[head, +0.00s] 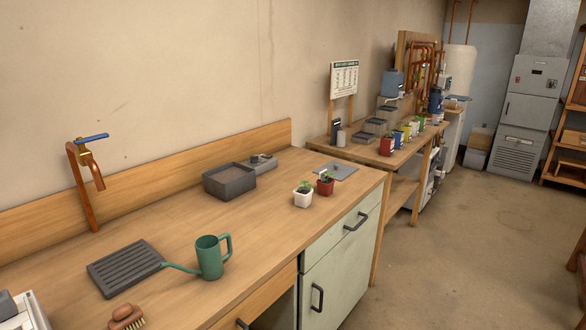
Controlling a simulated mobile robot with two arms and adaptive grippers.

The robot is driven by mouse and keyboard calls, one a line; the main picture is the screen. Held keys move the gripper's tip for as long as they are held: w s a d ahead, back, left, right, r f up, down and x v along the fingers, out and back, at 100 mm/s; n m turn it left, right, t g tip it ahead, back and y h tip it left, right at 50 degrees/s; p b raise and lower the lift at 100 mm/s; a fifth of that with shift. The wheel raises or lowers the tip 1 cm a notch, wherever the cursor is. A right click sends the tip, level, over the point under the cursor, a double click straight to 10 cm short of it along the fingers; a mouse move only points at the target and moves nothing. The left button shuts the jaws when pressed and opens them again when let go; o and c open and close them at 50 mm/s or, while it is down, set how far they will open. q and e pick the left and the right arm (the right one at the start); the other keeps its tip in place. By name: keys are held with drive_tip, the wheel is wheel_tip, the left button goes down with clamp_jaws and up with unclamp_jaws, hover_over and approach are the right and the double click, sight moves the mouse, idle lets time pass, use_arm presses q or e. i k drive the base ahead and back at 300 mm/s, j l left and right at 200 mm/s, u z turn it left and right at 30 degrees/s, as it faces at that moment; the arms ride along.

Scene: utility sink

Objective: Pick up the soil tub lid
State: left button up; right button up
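A flat grey plate with a small dark knob or handle (336,170), which looks like the soil tub lid, lies on the far right end of the wooden counter. A dark grey open tub (229,188) with brown contents, likely soil, stands left of it near the back of the counter. A lower grey item (262,164) sits right behind the tub; its details are too small to tell. The lid lies apart from the tub. Neither of my grippers shows in the head view.
A white pot (303,198) and a red pot (325,187), both with seedlings, stand in front of the lid. A green watering can (209,258), slatted dark tray (125,268) and brush (126,317) are nearer. A copper tap (83,180) rises at left. Floor at right is clear.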

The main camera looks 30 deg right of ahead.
sight(342, 171)
drive_tip(key=i+l+u, duration=0.15)
drive_tip(key=l+u, duration=0.3)
drive_tip(key=l, duration=0.55)
drive_tip(key=l+u, duration=0.45)
drive_tip(key=l, duration=0.55)
